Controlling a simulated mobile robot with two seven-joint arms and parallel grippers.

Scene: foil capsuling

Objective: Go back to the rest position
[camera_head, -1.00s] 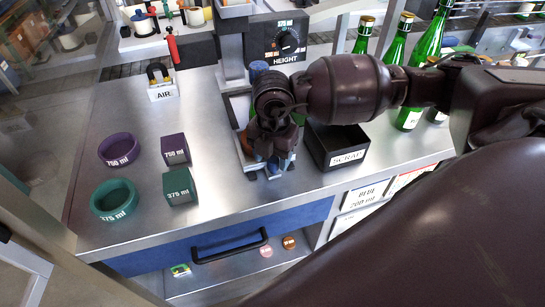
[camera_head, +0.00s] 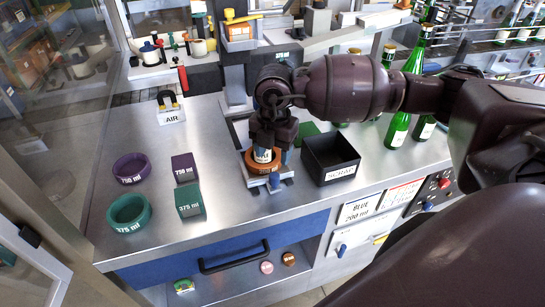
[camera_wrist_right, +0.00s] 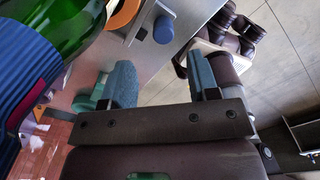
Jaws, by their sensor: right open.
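My right gripper (camera_head: 266,143) hangs over the steel bench, just above an orange ring (camera_head: 262,166) on a small fixture. In the right wrist view my right gripper (camera_wrist_right: 163,80) is open, with two teal fingers apart and nothing between them. A green bottle (camera_wrist_right: 52,25) with a ribbed blue foil (camera_wrist_right: 28,85) fills the left of that view, beside the fingers and outside them. In the head view my gripper and wrist hide most of the fixture and bottle. My left gripper is in neither view.
A black SCRAP bin (camera_head: 330,158) stands right of the fixture, with green bottles (camera_head: 399,122) behind it. Purple (camera_head: 131,168) and green (camera_head: 129,212) rings and two blocks (camera_head: 187,200) lie at left. The AIR stand (camera_head: 170,108) is behind them. The bench between is clear.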

